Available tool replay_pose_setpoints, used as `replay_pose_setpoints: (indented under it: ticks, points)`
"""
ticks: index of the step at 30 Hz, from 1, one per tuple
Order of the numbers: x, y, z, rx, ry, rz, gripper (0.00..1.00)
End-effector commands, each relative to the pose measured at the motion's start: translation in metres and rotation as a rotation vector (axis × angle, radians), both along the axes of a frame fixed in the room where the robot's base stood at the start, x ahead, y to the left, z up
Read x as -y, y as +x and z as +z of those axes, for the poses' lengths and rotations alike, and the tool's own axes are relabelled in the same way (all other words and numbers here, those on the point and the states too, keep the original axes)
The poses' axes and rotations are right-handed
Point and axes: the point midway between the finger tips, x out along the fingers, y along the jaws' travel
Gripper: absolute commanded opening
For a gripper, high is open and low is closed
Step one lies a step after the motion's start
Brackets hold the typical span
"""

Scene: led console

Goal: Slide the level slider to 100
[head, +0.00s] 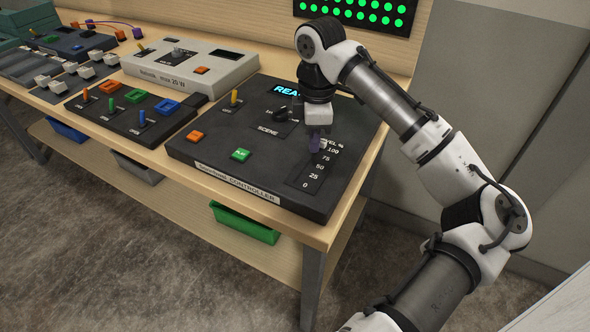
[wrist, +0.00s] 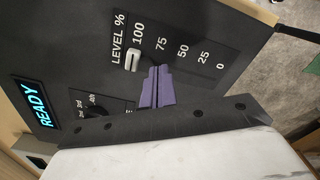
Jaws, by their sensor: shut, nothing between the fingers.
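The level slider is on the black controller (head: 225,140), beside a scale from 0 to 100. Its pale knob (wrist: 133,61) stands next to the 100 mark in the wrist view, at that end of the slot. My gripper (head: 315,145) is over the upper part of the scale in the head view and hides much of the knob there. Its purple fingers (wrist: 158,72) are shut and empty, just on the lower-number side of the knob. I cannot tell whether they touch it.
The controller also has a scene dial (head: 281,115), a yellow toggle (head: 235,97), an orange button (head: 195,136) and a green button (head: 241,154). Its display (wrist: 38,107) reads READY. Other consoles, including a white one (head: 190,66), stand to the left on the wooden bench.

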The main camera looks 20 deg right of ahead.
Motion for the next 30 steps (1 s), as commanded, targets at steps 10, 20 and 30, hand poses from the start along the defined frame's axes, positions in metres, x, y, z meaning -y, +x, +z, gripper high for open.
replay_pose_setpoints:
  ticks: [10, 20, 30]
  points:
    - [0.0, 0.0, 0.027, 0.001, 0.0, 0.0, 0.0]
    - [0.0, 0.0, 0.053, 0.001, 0.0, 0.0, 0.0]
    - [0.0, 0.0, 0.071, 0.001, 0.0, 0.0, 0.0]
